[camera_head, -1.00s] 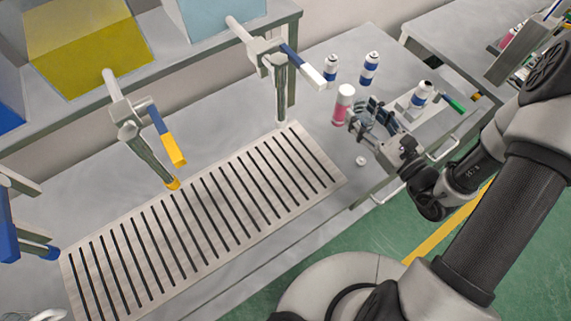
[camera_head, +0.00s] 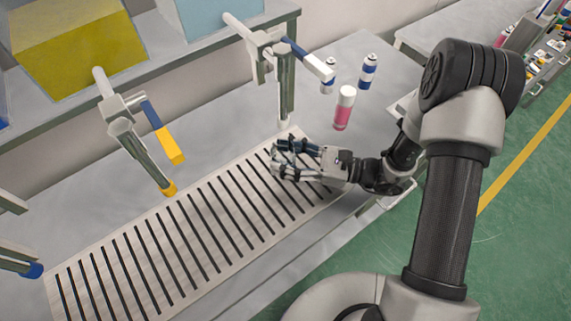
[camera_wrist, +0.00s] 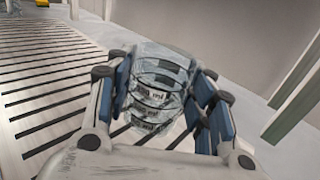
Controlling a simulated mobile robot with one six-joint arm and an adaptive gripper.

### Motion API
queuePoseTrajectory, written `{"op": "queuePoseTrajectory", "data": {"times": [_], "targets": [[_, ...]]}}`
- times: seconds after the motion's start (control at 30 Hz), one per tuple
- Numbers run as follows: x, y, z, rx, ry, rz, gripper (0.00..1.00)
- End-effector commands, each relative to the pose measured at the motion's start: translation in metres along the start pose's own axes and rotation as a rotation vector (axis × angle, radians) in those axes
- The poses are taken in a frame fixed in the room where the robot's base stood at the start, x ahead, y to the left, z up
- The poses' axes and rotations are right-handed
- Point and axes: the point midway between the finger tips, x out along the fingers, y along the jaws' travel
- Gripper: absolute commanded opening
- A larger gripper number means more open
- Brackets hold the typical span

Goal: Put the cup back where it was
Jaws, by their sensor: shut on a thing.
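A clear cup (camera_wrist: 160,88) with dark printed marks sits between the blue-padded fingers of my gripper (camera_wrist: 168,108) in the wrist view. My gripper is shut on it. In the head view my gripper (camera_head: 283,158) is over the right end of the slotted grate (camera_head: 190,235), below the blue-handled tap. The cup is small and mostly hidden by the fingers there. I cannot tell whether the cup touches the grate.
A tap with a blue and white handle (camera_head: 306,58) and one with a yellow-tipped handle (camera_head: 163,133) hang over the grate. A pink can with a white cap (camera_head: 343,108) and blue-banded cans (camera_head: 367,70) stand behind my gripper. Yellow (camera_head: 80,50) and light-blue tanks sit on the shelf.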

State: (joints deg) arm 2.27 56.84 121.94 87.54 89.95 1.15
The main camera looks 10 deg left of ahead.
Motion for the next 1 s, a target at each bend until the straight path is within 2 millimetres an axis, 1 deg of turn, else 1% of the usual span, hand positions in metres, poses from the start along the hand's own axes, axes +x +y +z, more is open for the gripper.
{"op": "queuePoseTrajectory", "data": {"times": [0.03, 0.1, 0.2, 0.43, 0.57, 0.6, 0.9, 1.0], "targets": [[0.0, 0.0, -0.01, 0.003, 0.0, 0.0, 0.24], [0.0, 0.0, -0.021, 0.003, 0.0, -0.001, 0.24], [0.0, 0.0, -0.031, 0.002, 0.0, -0.001, 0.24], [0.0, 0.0, -0.03, 0.001, 0.0, -0.001, 0.24], [0.0, 0.0, -0.034, 0.001, 0.0, -0.001, 0.24], [0.0, 0.0, -0.035, 0.001, 0.0, -0.001, 0.49], [0.0, 0.0, -0.033, 0.001, 0.0, -0.001, 0.69], [0.0, 0.0, -0.033, 0.001, 0.0, -0.001, 0.69]]}}
